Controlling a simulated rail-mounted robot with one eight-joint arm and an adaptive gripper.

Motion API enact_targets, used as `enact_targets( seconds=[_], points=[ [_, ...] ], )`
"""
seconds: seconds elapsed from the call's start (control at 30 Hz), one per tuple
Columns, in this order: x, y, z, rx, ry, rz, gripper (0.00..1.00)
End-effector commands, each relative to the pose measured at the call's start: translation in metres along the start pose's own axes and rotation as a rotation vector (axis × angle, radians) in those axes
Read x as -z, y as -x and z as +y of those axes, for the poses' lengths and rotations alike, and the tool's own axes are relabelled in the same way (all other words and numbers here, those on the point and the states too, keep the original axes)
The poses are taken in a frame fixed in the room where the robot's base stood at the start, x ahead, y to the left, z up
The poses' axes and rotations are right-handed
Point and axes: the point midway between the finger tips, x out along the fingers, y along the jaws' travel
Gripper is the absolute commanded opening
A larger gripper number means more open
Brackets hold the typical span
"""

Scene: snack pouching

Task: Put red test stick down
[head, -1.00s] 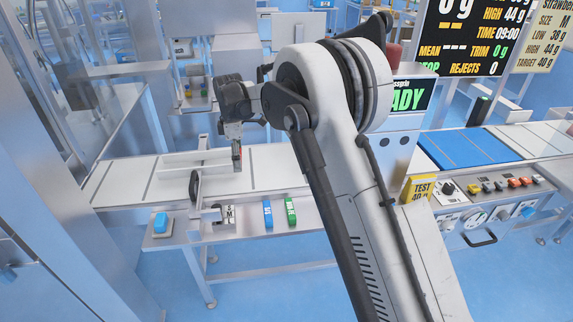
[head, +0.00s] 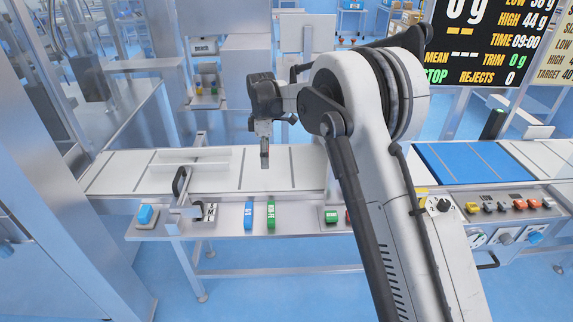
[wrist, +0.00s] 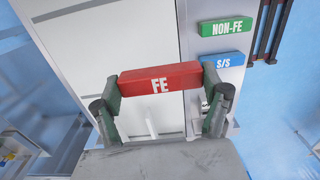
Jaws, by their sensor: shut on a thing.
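My gripper (head: 265,147) is above the white conveyor belt, left of the arm's big joint. Its fingers are shut on the red test stick (wrist: 150,82), marked FE, which lies crosswise between them in the wrist view. The green NON-FE stick (head: 271,215) and the blue S/S stick (head: 249,216) lie side by side on the steel front ledge (head: 295,222). Both also show in the wrist view, green (wrist: 224,27) above blue (wrist: 220,66).
The white belt (head: 215,178) runs behind the ledge. A black handle (head: 180,184) and a blue button (head: 146,215) are at the ledge's left. A green button box (head: 331,216) is to the right. Ledge space right of the green stick looks clear.

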Motion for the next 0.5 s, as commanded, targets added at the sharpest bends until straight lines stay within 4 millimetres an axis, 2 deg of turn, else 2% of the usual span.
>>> enact_targets(
  seconds=[0.5],
  points=[
    [-0.032,-0.048,0.075,0.000,-0.002,0.000,0.51]
  ],
)
